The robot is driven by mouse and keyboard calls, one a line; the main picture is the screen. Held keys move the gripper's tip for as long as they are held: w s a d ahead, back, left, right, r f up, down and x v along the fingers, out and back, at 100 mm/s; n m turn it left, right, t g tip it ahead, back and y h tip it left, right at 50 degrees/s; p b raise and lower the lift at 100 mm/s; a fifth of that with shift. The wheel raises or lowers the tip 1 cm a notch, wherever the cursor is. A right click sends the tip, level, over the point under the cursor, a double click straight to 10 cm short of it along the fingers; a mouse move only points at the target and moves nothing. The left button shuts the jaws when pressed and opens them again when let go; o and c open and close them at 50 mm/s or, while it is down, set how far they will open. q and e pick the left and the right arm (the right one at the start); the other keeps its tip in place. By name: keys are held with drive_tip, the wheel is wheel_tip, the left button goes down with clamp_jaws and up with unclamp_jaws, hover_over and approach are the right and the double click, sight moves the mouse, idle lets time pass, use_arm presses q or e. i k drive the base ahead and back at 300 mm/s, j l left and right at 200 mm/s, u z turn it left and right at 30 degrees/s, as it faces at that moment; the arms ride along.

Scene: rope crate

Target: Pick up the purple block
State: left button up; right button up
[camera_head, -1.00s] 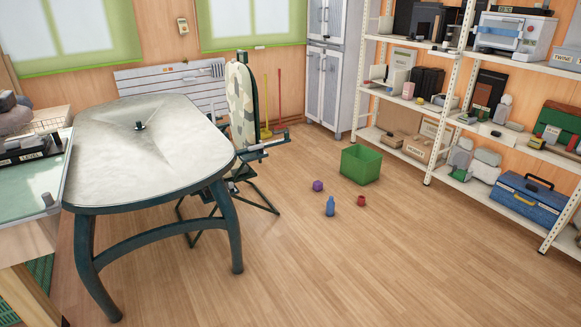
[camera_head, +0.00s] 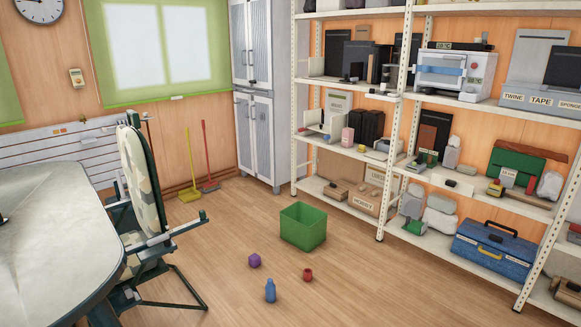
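The purple block (camera_head: 254,260) lies on the wooden floor. It is in front of and a little left of a green crate (camera_head: 303,227). A blue bottle (camera_head: 270,290) stands upright on the floor in front of the block. A small red object (camera_head: 307,274), like a cup or pot, is to the right of the block. The three are apart from each other. Neither of my grippers shows in the head view.
A folding chair (camera_head: 148,200) and a table (camera_head: 50,225) stand on the left. Metal shelves (camera_head: 404,130) line the right wall, with a blue toolbox (camera_head: 494,250) on the lowest shelf. A grey cabinet (camera_head: 259,140) is at the back. The floor around the block is open.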

sight(254, 260)
drive_tip(key=i+l, duration=0.1)
drive_tip(key=i, duration=0.75)
drive_tip(key=i+l, duration=0.15)
drive_tip(key=i, duration=0.65)
